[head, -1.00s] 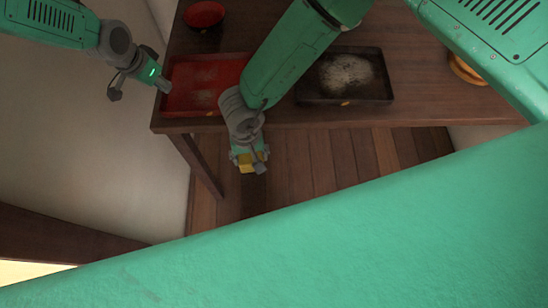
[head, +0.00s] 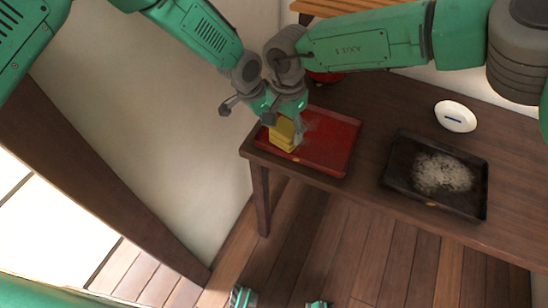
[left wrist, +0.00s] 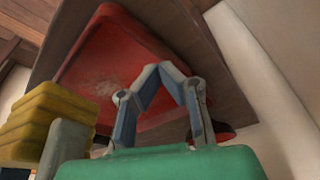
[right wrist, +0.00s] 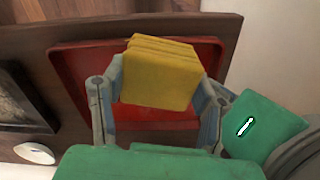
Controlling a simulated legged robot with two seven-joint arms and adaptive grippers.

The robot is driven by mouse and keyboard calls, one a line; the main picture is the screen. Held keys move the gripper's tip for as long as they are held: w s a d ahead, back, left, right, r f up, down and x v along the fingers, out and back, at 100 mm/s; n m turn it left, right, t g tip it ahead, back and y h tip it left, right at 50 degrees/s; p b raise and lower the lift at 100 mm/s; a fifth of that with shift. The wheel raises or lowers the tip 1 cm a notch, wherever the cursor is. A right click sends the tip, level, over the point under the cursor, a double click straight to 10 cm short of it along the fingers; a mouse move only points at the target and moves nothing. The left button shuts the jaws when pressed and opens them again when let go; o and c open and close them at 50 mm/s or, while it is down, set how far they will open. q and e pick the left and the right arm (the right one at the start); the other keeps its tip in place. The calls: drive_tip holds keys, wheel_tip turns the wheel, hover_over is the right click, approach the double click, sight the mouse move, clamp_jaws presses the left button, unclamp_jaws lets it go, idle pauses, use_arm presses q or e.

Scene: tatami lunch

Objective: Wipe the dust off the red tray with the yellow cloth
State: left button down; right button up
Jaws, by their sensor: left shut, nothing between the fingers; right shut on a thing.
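The red tray (head: 338,143) lies at the left end of the dark table, with a faint pale dust patch showing in the head view and the left wrist view (left wrist: 120,60). My right gripper (head: 293,124) is shut on the folded yellow cloth (head: 283,136), over the tray's left part. The cloth sits between its fingers in the right wrist view (right wrist: 158,75). I cannot tell whether the cloth touches the tray. My left gripper (head: 268,117) is shut and empty, close beside the right one at the tray's left end. Its fingertips (left wrist: 165,68) meet in the left wrist view.
A black tray (head: 397,172) holding a pale powdery heap stands right of the red tray. A white oval dish (head: 456,116) is behind it. A red bowl (head: 325,77) is partly hidden behind my right arm. A pale wall (head: 150,120) runs close to the table's left end.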

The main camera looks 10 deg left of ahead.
sight(310, 133)
drive_tip(key=w+d+r+m, duration=0.2)
drive_tip(key=w+r+m, duration=0.1)
drive_tip(key=w, duration=0.3)
drive_tip(key=shift+s+a+f, duration=0.1)
drive_tip(key=shift+a+f, duration=0.1)
drive_tip(key=shift+f, duration=0.9)
drive_tip(key=shift+a+f, duration=0.25)
drive_tip(key=shift+f, duration=0.8)
drive_tip(key=shift+s+a+f, duration=0.1)
drive_tip(key=shift+a+f, duration=0.1)
drive_tip(key=shift+f, duration=0.9)
drive_tip(key=shift+f, duration=0.9)
